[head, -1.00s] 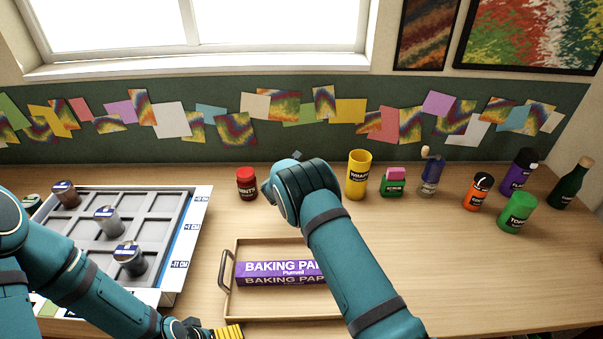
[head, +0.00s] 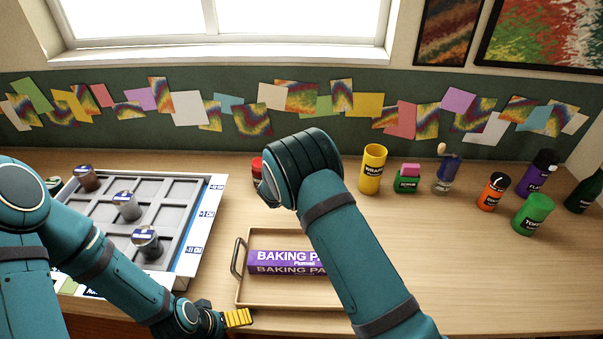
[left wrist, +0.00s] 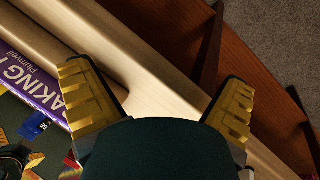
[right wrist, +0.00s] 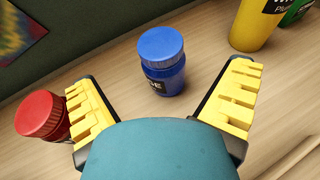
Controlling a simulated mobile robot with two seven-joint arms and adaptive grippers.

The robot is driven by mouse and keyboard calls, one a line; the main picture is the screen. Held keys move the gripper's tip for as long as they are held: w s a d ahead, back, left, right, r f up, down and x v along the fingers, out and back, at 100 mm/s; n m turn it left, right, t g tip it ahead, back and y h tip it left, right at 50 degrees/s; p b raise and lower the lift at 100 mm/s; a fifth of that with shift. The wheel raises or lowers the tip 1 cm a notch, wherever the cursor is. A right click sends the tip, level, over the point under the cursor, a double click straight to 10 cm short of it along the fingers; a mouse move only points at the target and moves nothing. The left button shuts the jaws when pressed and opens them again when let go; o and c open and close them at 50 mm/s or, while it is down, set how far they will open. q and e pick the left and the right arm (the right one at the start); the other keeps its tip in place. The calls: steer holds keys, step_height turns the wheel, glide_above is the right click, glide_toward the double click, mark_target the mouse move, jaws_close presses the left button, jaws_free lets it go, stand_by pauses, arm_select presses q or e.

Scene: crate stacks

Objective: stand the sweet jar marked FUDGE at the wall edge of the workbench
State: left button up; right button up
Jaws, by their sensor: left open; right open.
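A blue jar (right wrist: 162,62) stands upright on the workbench (right wrist: 200,30) in the right wrist view. Its dark label shows only the ending "GE". In the head view my right arm hides it. My right gripper (right wrist: 160,90) is open, with the jar ahead between its fingers and no contact visible. The workbench (head: 450,270) runs back to the green pinboard wall. My left gripper (head: 236,318) is open and empty at the bench's front edge, beside the tray; its fingers also show in the left wrist view (left wrist: 162,105).
A red jar (right wrist: 42,115) is close beside my right gripper's left finger. A yellow wraps canister (head: 373,170) and several bottles stand to the right. A tray (head: 240,285) holds a baking paper box (head: 285,262). A grey compartment rack (head: 180,215) is at left.

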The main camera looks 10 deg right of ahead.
steer(key=shift+v, duration=1.45)
